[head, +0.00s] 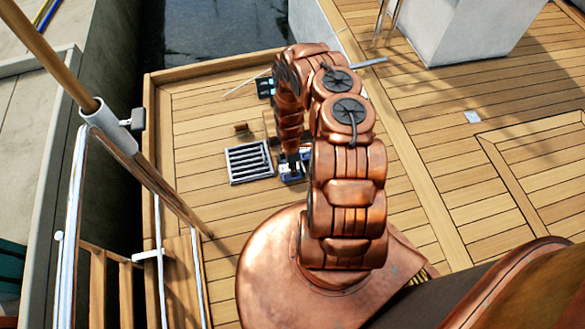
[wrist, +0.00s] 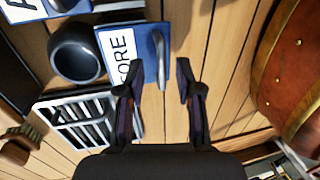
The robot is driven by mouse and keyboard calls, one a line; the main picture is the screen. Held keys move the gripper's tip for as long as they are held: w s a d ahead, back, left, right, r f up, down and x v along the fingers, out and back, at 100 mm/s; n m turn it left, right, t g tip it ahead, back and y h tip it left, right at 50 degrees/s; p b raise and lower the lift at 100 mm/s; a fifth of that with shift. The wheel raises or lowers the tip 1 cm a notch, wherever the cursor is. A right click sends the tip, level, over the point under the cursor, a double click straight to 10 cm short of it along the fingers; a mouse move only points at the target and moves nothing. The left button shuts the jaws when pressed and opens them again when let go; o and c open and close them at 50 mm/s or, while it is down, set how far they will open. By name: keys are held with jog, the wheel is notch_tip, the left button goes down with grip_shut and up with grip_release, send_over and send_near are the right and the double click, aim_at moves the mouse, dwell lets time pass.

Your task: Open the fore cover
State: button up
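A blue cover (wrist: 112,70) with a white label shows at the top of the wrist view. The letters "ORE" are readable and the rest is cut off or covered. A grey lever-like handle (wrist: 159,45) stands at its right edge. My gripper (wrist: 159,72) is open, with its two dark fingers apart. In the picture the handle's lower end lies between the fingertips; I cannot tell whether they touch it. In the head view, blue parts (head: 291,172) show on the deck at the end of my arm, and my gripper is mostly hidden there.
A round dark cup-like part (wrist: 78,52) and a second blue labelled piece (wrist: 62,5) lie left of the cover. A slatted grate (head: 249,161) and a small brown block (head: 241,128) are nearby. A brown studded rounded object (wrist: 290,65) is at right. A wooden pole (head: 60,65) stands left.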

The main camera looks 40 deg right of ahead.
notch_tip(320, 180, up, 12)
jog(key=w, duration=0.2)
jog(key=shift+d+f, duration=0.2)
jog(key=shift+d, duration=0.25)
dwell(0.6)
jog(key=s+a+r+m+p, duration=0.1)
jog(key=a+r+m+p, duration=0.3)
jog(key=r, duration=1.2)
jog(key=s+a+r+m+p, duration=0.1)
jog(key=r+p, duration=0.5)
jog(key=r, duration=0.9)
jog(key=s+a+r+m+p, duration=0.1)
jog(key=a+r+m+p, duration=0.3)
jog(key=r, duration=1.2)
jog(key=s+a+r+m+p, duration=0.1)
jog(key=s+a+r+p, duration=0.2)
jog(key=r, duration=0.7)
jog(key=s+a+r+m+p, duration=0.2)
jog(key=s+a+r+p, duration=0.2)
jog(key=s+r+p, duration=0.3)
jog(key=s+a+r+m+p, duration=0.1)
jog(key=s+a+r+p, duration=0.2)
jog(key=s+r, duration=1)
jog(key=p, duration=0.3)
jog(key=shift+s+a+r+h, duration=0.15)
jog(key=shift+a+h, duration=0.05)
jog(key=shift+h, duration=0.2)
jog(key=shift+a, duration=0.15)
